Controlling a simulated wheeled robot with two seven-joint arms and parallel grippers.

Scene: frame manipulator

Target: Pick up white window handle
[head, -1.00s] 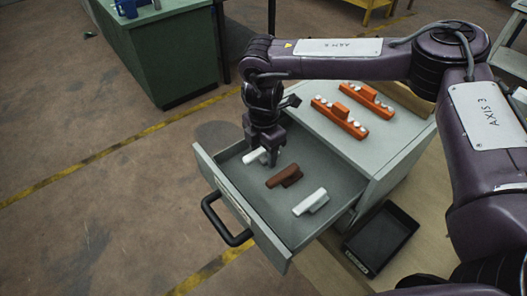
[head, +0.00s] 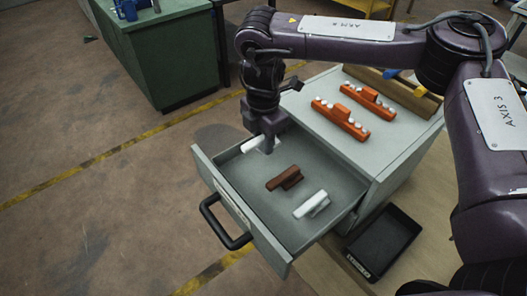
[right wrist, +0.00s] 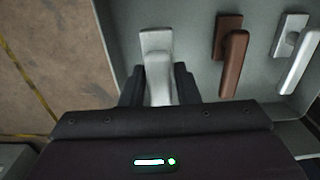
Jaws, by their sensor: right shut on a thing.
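A white window handle (head: 250,144) is at the far left end of the open drawer (head: 243,188). My right gripper (head: 268,149) is shut on it, pointing down into the drawer. In the right wrist view the handle (right wrist: 156,45) sits between the two dark fingers (right wrist: 158,88). It appears slightly raised above the drawer floor. A brown handle (head: 285,178) and a second white handle (head: 311,204) lie in the drawer. They also show in the right wrist view, as the brown handle (right wrist: 233,62) and the white handle (right wrist: 300,62). My left gripper is out of view.
Two orange racks with white knobs, a nearer one (head: 340,119) and a farther one (head: 368,100), sit on the grey cabinet top (head: 335,150). A black tray (head: 383,240) lies right of the drawer. The drawer's black pull (head: 222,226) sticks out in front. A green cabinet (head: 170,60) stands behind.

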